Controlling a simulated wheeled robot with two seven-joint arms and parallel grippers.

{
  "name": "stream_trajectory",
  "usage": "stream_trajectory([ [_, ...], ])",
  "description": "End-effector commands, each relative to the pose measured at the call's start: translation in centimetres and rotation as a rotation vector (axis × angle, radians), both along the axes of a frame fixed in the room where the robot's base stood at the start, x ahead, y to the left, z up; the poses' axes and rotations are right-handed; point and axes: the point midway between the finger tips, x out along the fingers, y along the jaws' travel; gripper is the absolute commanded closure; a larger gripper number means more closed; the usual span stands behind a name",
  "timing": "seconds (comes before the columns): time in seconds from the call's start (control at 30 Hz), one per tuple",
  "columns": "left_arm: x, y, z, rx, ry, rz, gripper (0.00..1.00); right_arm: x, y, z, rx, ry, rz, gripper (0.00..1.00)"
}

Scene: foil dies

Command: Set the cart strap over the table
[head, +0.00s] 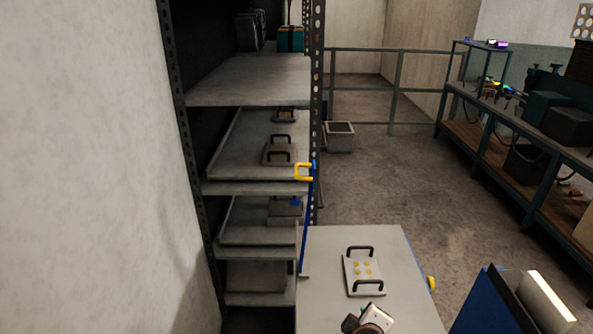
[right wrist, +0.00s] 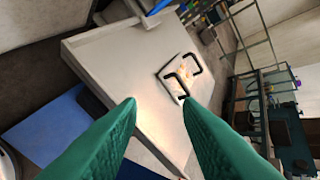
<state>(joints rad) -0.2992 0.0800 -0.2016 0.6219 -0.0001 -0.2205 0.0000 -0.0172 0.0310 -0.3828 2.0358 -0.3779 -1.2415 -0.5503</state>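The strap looks like a blue bar (head: 308,225) with a yellow hook-shaped end (head: 303,171). It stands nearly upright between the shelf rack and the left side of the pale table (head: 325,250). Its blue lower part shows at the top of the right wrist view (right wrist: 158,6). A yellow knob (head: 432,283) sits on the table's right edge. My right gripper (right wrist: 158,101) has green fingers spread apart, with nothing between them, before the table's edge (right wrist: 120,110). My left gripper is not in view.
A pale die (head: 364,274) with two black handles and yellow spots lies on the table; it also shows in the right wrist view (right wrist: 180,78). A shelf rack (head: 248,80) holding more dies stands left. A workbench (head: 540,135) stands right, with open floor between.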

Motion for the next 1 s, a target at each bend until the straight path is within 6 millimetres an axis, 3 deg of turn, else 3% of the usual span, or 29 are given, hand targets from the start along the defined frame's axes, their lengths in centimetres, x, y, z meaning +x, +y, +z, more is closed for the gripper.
stream_trajectory([
  [0.03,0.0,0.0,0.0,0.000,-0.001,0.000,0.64,2.6,1.3,1.8,-0.078,-0.065,0.060,0.67],
  [0.2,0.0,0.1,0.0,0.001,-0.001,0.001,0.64,11.1,6.8,9.8,-0.482,-0.321,0.290,0.67],
  [0.3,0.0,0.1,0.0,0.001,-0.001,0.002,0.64,14.4,9.9,14.6,-0.726,-0.451,0.384,0.67],
  [0.4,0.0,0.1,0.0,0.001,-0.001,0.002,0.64,16.2,12.0,17.9,-0.902,-0.534,0.437,0.67],
  [0.6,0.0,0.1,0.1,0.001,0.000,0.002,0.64,17.7,13.6,20.3,-1.039,-0.590,0.469,0.67],
  [0.77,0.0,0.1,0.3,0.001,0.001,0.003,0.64,19.8,13.6,20.4,-1.039,-0.589,0.469,0.67],
  [1.0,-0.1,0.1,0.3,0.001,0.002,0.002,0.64,24.3,13.5,20.3,-1.036,-0.587,0.468,0.67],
])
